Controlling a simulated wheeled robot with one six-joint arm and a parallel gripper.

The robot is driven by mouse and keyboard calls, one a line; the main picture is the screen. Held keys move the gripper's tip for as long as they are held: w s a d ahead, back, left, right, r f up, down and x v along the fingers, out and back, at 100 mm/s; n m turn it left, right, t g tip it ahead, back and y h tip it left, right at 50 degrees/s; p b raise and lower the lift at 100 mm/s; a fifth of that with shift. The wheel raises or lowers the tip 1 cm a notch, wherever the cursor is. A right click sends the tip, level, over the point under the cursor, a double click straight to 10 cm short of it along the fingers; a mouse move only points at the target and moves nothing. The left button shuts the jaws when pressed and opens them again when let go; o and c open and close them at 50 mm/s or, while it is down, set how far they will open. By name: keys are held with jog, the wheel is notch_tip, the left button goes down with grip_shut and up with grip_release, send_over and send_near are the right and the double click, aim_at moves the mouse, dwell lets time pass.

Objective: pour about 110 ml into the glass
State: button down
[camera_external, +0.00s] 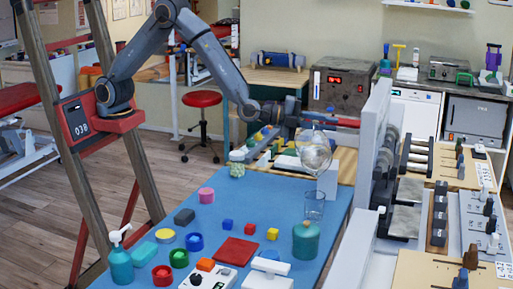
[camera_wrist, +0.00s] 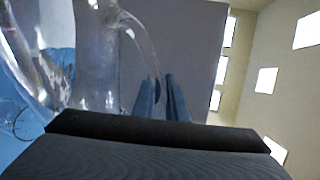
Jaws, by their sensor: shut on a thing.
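A clear glass jug (camera_external: 313,153) is held in the air above the blue table, tilted with its mouth toward the lower right. My gripper (camera_external: 302,128) is shut on the jug's handle. In the wrist view my gripper's fingers (camera_wrist: 163,97) close on the curved handle, and the jug (camera_wrist: 95,55) fills the upper left. A clear drinking glass (camera_external: 314,208) stands upright on the table below the jug's mouth, apart from it. A round clear rim, probably the glass (camera_wrist: 12,118), shows at the wrist view's left edge. I cannot make out a stream or the glass's level.
A teal lidded jar (camera_external: 305,243) stands close in front of the glass. A red flat square (camera_external: 237,251), small blocks and several coloured tubs lie to the left. A teal pump bottle (camera_external: 120,262) is at the front left. Grey weight-like equipment (camera_external: 375,140) rises at the right.

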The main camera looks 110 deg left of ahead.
jog(key=shift+d+r, duration=0.1)
jog(key=shift+r, duration=0.05)
jog(key=shift+w+d, duration=0.1)
jog(key=shift+d, duration=0.05)
jog(key=shift+f, duration=0.2)
jog(key=shift+s+a, duration=0.4)
jog(key=shift+a, duration=0.05)
jog(key=shift+a+m, duration=0.1)
jog(key=shift+m, duration=0.2)
jog(key=shift+a+f, duration=0.15)
jog(key=shift+a, duration=0.3)
jog(key=shift+d+f+p, duration=0.1)
jog(key=shift+p, duration=0.3)
dwell(0.5)
